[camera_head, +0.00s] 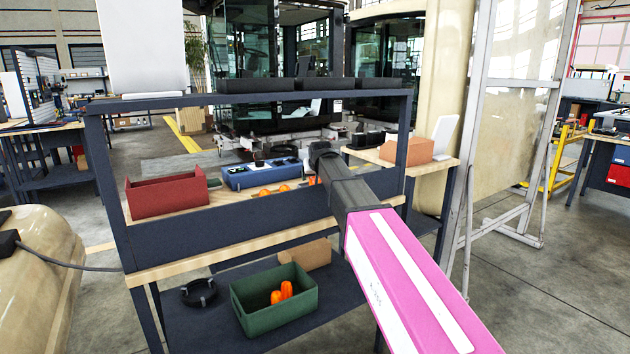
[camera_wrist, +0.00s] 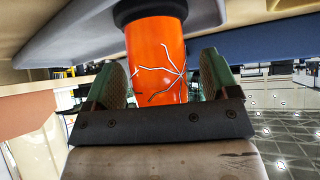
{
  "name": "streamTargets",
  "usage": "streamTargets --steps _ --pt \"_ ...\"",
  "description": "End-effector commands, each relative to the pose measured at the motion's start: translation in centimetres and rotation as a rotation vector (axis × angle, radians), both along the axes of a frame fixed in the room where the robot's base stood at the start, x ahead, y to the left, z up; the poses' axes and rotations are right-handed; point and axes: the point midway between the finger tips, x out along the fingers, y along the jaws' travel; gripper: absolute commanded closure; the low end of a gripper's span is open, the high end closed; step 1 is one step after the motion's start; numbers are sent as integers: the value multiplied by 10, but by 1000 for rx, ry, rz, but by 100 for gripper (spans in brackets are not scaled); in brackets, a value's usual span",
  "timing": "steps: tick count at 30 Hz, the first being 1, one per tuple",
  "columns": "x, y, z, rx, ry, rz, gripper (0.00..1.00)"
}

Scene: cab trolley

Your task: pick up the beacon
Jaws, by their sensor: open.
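In the wrist view an orange cylinder (camera_wrist: 157,62) with a dark cap, which I take to be the beacon, stands between the two green-padded fingers of my gripper (camera_wrist: 163,80). Pale crack-like lines run over its surface. The fingers are open, one on each side, with a visible gap at least on the left. In the head view my dark wrist reaches over the trolley's upper shelf and hides the fingers. Orange pieces (camera_head: 284,188) show on that shelf beside my wrist; I cannot tell which is the cylinder in the wrist view.
On the trolley's upper shelf are a red bin (camera_head: 166,196) and a blue box (camera_head: 262,174). Below are a green bin (camera_head: 274,310) with orange pieces, a black ring (camera_head: 199,292) and a cardboard box (camera_head: 305,254). The trolley's top rail (camera_head: 250,98) spans above.

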Motion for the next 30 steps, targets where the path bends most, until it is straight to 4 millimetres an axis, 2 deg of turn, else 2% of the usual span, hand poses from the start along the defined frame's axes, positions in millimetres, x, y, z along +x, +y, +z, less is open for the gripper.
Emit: streamTargets --steps 3,4,9,23,26,30 --pt "-1 0 0 0 0 0 20" --pt "-1 0 0 0 0 0 23" --pt "-1 0 0 0 0 0 78" --pt "0 0 7 0 -1 0 78" --pt "0 0 16 0 -2 0 78" --pt "0 0 38 1 -3 0 78"
